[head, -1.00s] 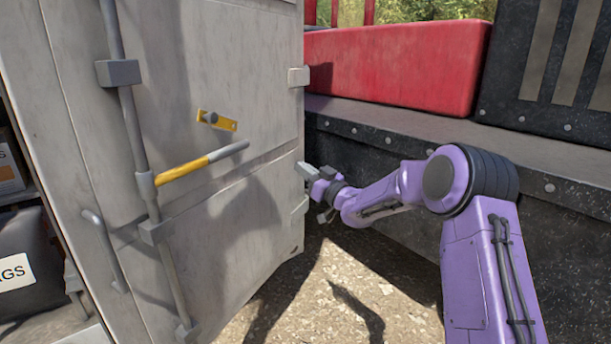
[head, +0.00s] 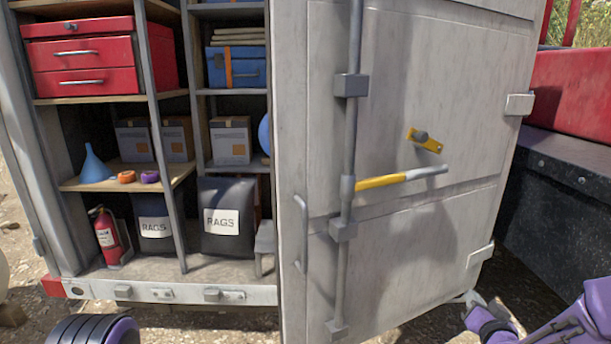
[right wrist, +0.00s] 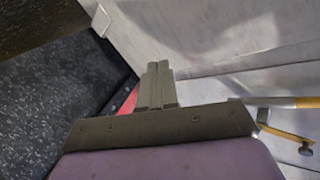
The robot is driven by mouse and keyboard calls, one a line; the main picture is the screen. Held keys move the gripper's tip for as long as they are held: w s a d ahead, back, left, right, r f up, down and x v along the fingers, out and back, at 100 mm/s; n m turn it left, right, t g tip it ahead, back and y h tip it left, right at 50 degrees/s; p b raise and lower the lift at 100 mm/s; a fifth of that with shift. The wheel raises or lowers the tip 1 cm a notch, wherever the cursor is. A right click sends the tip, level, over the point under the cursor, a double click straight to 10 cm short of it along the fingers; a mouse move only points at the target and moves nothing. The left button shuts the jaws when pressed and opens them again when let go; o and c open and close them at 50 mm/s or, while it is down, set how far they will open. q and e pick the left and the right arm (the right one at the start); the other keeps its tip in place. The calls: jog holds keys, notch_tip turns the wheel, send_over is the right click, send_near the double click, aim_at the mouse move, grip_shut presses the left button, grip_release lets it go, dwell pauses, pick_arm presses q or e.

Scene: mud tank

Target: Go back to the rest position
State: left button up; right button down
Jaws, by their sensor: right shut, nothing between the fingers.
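My right gripper (head: 474,304) is at the lower right of the head view, just beyond the bottom right corner of a grey cabinet door (head: 440,120). In the right wrist view its two fingers (right wrist: 157,84) are together with nothing between them. The door stands open, with a long vertical rod, a yellow and grey handle (head: 400,178) and a small yellow latch (head: 425,140). The handle also shows at the right edge of the right wrist view (right wrist: 285,102). My left gripper is not in view.
The open cabinet at left holds a red toolbox (head: 85,58), a blue case (head: 236,68), boxes, a blue funnel (head: 95,165), a fire extinguisher (head: 107,236) and rags bags (head: 228,220). A dark ledge (head: 560,190) with a red block (head: 575,92) stands at right.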

jog(key=s+a+f+m+g, duration=0.1)
jog(key=s+a+f+g, duration=0.25)
jog(key=s+f, duration=0.5)
jog(key=s+a+f+g, duration=0.3)
jog(key=s+a+f, duration=0.1)
jog(key=s+f, duration=0.45)
jog(key=s+a+f+g, duration=0.1)
jog(key=s+f+g, duration=0.1)
jog(key=s, duration=0.5)
jog(key=s+a+f+n+g, duration=0.1)
jog(key=s+a+f+g, duration=0.1)
jog(key=s+f, duration=0.2)
jog(key=s+a+f+g, duration=0.1)
jog(key=s+f, duration=0.3)
jog(key=s, duration=0.6)
jog(key=shift+a+n+g, duration=0.25)
jog(key=shift+n+g, duration=0.05)
jog(key=shift+g, duration=0.15)
jog(key=shift+w, duration=0.15)
